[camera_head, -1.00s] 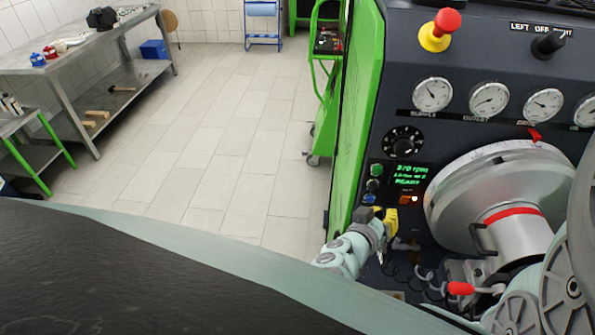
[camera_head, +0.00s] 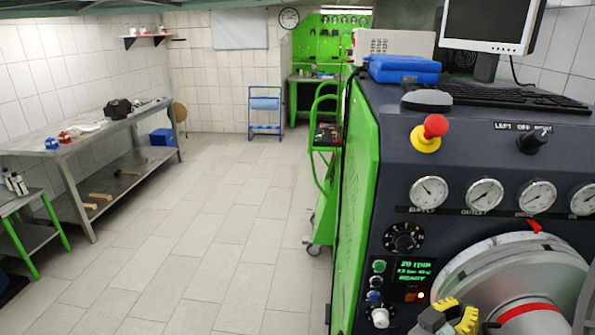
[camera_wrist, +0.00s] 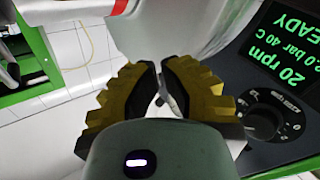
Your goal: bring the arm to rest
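My gripper (camera_head: 457,315) shows at the bottom edge of the head view, in front of the testbench panel, below the display (camera_head: 412,270) and left of the large round silver housing (camera_head: 510,280). In the wrist view my gripper (camera_wrist: 161,88) has two yellow ribbed fingers with dark inner pads. A narrow gap is between them and I see nothing held. A small grey piece shows in the gap; I cannot tell what it is. Most of my arm is out of the head view. The display reads 20 rpm and READY.
Gauges (camera_head: 484,194), a red emergency button (camera_head: 434,127), a knob (camera_head: 404,237) and small buttons (camera_head: 379,266) are on the panel. A green side wall (camera_head: 355,200) bounds the bench. The tiled floor (camera_head: 215,230) is clear. A metal workbench (camera_head: 60,170) stands at left.

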